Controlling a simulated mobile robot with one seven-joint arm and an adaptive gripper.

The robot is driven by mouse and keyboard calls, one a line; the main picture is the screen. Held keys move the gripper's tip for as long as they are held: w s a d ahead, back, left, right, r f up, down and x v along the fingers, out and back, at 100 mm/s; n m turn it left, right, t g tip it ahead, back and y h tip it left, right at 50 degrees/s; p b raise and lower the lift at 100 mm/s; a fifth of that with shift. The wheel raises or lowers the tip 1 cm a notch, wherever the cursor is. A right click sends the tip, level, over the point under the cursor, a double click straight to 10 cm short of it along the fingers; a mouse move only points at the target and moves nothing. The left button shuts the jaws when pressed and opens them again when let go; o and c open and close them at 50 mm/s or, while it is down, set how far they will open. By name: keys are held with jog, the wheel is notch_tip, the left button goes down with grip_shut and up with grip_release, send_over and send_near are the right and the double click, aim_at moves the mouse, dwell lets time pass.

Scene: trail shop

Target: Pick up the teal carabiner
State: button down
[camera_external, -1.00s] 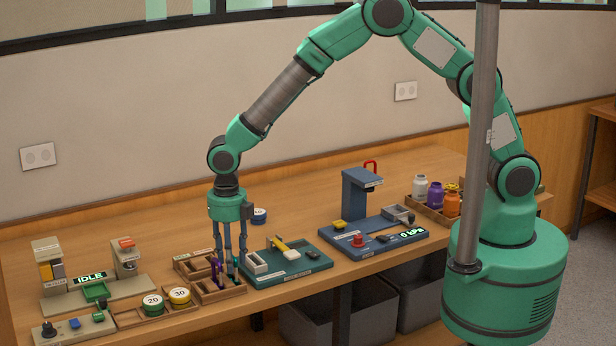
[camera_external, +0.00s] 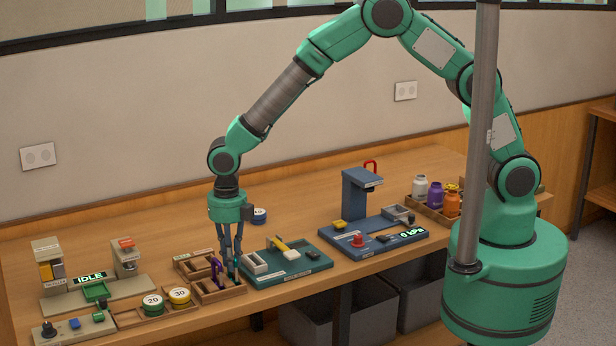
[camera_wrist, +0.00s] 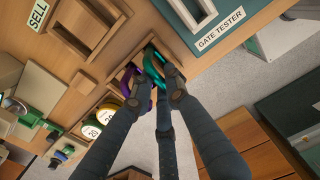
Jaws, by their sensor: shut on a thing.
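The teal carabiner (camera_wrist: 154,68) stands in a small wooden tray (camera_external: 208,294), and its upper part shows between my fingers in the wrist view. My gripper (camera_wrist: 158,98) points down into the tray and is shut on the teal carabiner; the fingers hide part of it. In the external view my gripper (camera_external: 231,274) is low over the tray at the bench's front edge. A purple carabiner (camera_wrist: 137,91) stands close beside the teal one, right by a finger; it also shows in the external view (camera_external: 215,272).
A teal gate tester (camera_external: 290,274) lies just right of the tray. A second wooden tray (camera_external: 185,265) labelled SELL is behind it. Round 20 (camera_external: 152,304) and 30 (camera_external: 179,297) weights and an IDLE machine (camera_external: 90,279) are to the left.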

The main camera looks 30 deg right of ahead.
jog(key=shift+r, duration=0.1)
jog(key=shift+r, duration=0.5)
jog(key=r, duration=0.2)
jog(key=shift+s+d+r+p, duration=0.15)
jog(key=shift+d+r+p, duration=0.05)
jog(key=shift+r+p, duration=0.15)
jog(key=s+d+r+p, duration=0.1)
jog(key=s+d, duration=0.7)
jog(key=d, duration=0.5)
jog(key=shift+d, duration=0.2)
